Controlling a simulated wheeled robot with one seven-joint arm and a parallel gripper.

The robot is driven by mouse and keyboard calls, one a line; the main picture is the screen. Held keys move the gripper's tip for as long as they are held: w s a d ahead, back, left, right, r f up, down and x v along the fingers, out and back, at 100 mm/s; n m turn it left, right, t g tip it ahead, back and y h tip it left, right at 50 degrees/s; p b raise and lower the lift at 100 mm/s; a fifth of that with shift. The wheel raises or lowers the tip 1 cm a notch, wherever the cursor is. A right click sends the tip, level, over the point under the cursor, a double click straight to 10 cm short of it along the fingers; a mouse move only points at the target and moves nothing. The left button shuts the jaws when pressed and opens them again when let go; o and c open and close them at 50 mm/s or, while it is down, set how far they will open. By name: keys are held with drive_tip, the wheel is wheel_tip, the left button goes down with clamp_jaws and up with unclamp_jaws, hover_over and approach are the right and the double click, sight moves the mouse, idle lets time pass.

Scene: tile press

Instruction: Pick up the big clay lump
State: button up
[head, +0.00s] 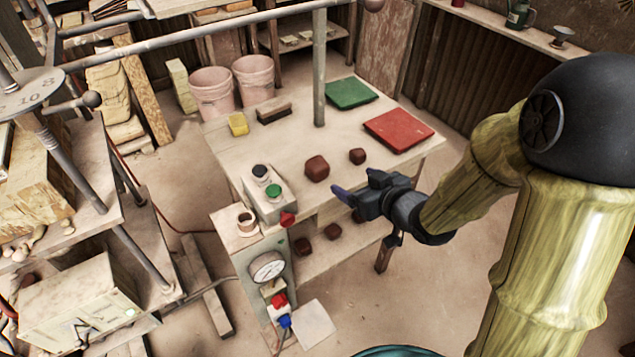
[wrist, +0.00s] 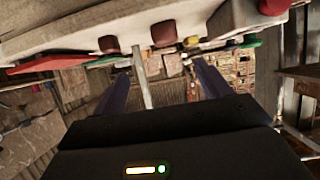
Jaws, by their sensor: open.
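The big clay lump (head: 317,168) is a dark red-brown rounded block on the worktable (head: 222,137), near its front edge. A smaller clay lump (head: 357,156) sits to its right. My gripper (head: 345,193) is at the table's front side, to the right of and nearer than the big lump, apart from it. The wrist view looks upside down; there the big lump (wrist: 164,33) and the small lump (wrist: 109,44) appear above my open, empty fingers (wrist: 160,85). Nothing is between the fingers except distant background.
A red mat (head: 398,130) and a green mat (head: 350,93) lie at the right and back. A control box (head: 268,195) with buttons stands left of the lump. A vertical post (head: 320,70) rises behind it. More clay lumps (head: 303,246) lie on the lower shelf.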

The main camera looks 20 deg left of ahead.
drive_tip(key=shift+s+a+y, duration=0.1)
drive_tip(key=shift+a+y, duration=0.2)
drive_tip(key=shift+a, duration=0.1)
drive_tip(key=shift+r, duration=0.1)
approach(314, 168)
drive_tip(key=w+a, duration=0.3)
drive_tip(key=shift+a+r, duration=0.15)
drive_tip(key=shift+a, duration=0.15)
drive_tip(key=shift+w, duration=0.1)
drive_tip(key=x, duration=0.3)
drive_tip(key=p+x, duration=0.1)
drive_tip(key=x, duration=0.1)
drive_tip(key=shift+f, duration=0.3)
